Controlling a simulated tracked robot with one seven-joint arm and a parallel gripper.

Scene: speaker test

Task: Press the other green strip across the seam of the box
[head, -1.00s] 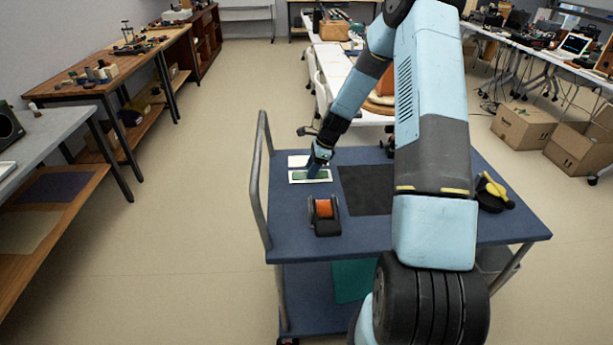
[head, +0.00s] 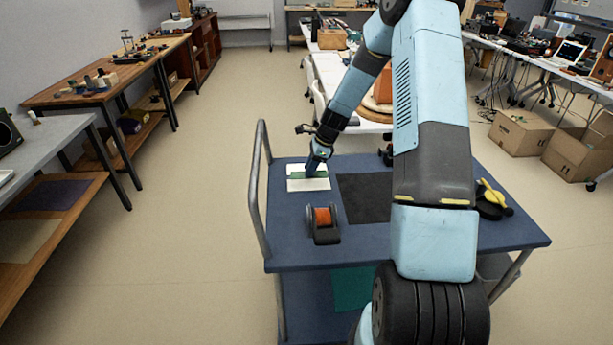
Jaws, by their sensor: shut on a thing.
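A flat white box (head: 310,186) lies at the left back of the blue cart top. A green strip (head: 297,175) runs left to right over its middle, with white showing on the far and near sides. My gripper (head: 312,171) points down at the strip, and its fingers hide part of it. The gripper appears shut on the green strip. The seam is not discernible at this size, and I cannot tell whether the strip touches the box along its whole length.
A black tape dispenser with an orange roll (head: 323,217) stands in front of the box. A dark mat (head: 362,198) lies to the right. A yellow-handled item (head: 494,192) is at the cart's right. The cart's handle rail (head: 258,190) rises at left.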

